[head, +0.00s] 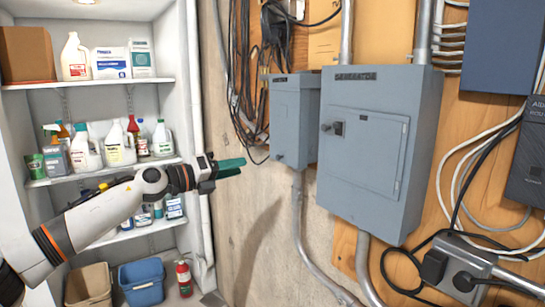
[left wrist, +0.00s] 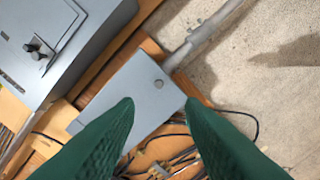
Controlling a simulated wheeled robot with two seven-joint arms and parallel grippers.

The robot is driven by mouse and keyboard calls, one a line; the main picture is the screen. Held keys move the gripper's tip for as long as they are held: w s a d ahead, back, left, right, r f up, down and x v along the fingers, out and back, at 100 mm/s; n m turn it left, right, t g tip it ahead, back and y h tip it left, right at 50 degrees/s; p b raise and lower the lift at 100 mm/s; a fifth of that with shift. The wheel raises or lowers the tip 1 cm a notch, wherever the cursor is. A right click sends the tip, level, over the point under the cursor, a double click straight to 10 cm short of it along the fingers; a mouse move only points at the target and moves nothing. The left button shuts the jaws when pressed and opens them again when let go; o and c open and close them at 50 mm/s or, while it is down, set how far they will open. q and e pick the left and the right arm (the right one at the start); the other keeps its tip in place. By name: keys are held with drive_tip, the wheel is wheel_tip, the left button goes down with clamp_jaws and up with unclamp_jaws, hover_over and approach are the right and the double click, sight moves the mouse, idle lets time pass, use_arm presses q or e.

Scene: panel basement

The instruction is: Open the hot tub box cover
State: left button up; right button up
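The small grey box (head: 294,120) on the wall, left of the larger one, looks like the hot tub box; its top label is too small to read. Its cover looks closed, with a small round fitting low on the front. The same box (left wrist: 145,92) is in the middle of the left wrist view, that fitting showing near one edge. My left gripper (head: 232,167) is left of the box in the head view, apart from it and empty. In the left wrist view its green fingers (left wrist: 157,108) are spread, with the box beyond their tips. My right gripper is not in view.
A larger grey box (head: 370,150) labelled GENERATOR, with a closed door and a latch, is right of the small box. Conduits (head: 300,230) run below, and loose black cables (head: 245,80) hang at left. Shelves (head: 90,85) with bottles stand behind my left arm.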

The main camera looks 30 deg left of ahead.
use_arm(q)
drive_tip(key=p, duration=0.5)
approach(277, 157)
drive_tip(key=w, duration=0.2)
drive_tip(key=x, duration=0.2)
drive_tip(key=p+x, duration=0.1)
drive_tip(key=x, duration=0.1)
drive_tip(key=p+x, duration=0.1)
drive_tip(key=x, duration=0.1)
drive_tip(key=shift+d, duration=0.3)
drive_tip(key=shift+w+d+f, duration=0.1)
drive_tip(key=shift+w+d, duration=0.05)
drive_tip(key=shift+w, duration=0.2)
clamp_jaws()
